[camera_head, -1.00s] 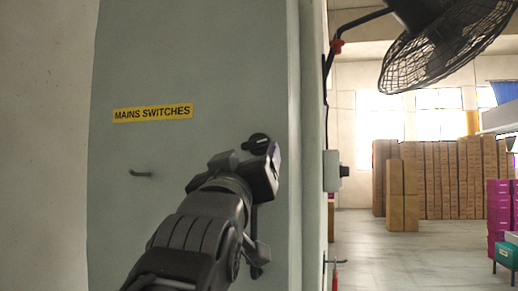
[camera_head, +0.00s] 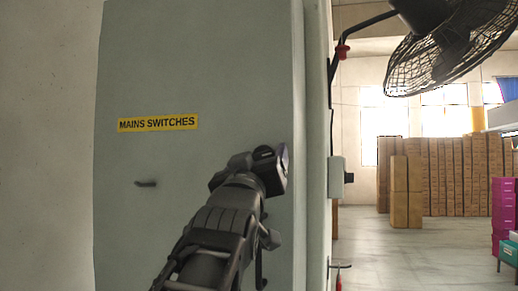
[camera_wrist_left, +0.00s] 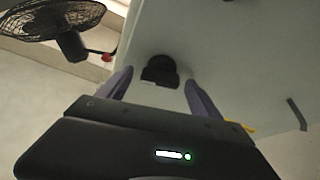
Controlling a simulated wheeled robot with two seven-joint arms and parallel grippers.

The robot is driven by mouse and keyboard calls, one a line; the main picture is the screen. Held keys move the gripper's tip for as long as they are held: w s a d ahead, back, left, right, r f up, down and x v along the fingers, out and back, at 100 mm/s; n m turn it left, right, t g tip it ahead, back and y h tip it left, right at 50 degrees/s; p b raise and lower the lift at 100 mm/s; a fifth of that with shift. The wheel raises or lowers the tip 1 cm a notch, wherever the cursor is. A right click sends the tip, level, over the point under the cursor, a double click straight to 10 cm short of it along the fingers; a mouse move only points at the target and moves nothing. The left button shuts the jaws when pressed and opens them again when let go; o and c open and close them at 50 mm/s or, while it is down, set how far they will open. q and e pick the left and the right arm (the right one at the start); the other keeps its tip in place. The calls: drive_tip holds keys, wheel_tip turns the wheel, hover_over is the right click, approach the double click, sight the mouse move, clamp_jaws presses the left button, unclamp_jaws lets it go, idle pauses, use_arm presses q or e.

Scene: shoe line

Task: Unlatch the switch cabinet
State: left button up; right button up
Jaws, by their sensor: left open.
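The switch cabinet (camera_head: 200,70) is a tall grey-green box with its door shut and a yellow "MAINS SWITCHES" label (camera_head: 158,123). Its black round latch knob (camera_wrist_left: 160,71) shows in the left wrist view on the pale door face, between my two fingers. In the head view the knob is hidden, or nearly so, behind my left gripper (camera_head: 268,165). My left gripper, also in the wrist view (camera_wrist_left: 158,84), is open, with one finger on either side of the knob. I cannot tell whether they touch it. My right gripper is not in view.
A small dark handle (camera_head: 146,184) sticks out of the door; it also shows in the wrist view (camera_wrist_left: 297,113). A black fan (camera_head: 450,45) hangs at the upper right. A grey switch box (camera_head: 337,177) is on the cabinet's right side. Stacked cartons (camera_head: 440,175) stand far back.

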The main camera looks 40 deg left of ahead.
use_arm(q)
drive_tip(key=shift+w+a+r, duration=0.1)
drive_tip(key=shift+w+a, duration=0.05)
drive_tip(key=shift+w, duration=0.1)
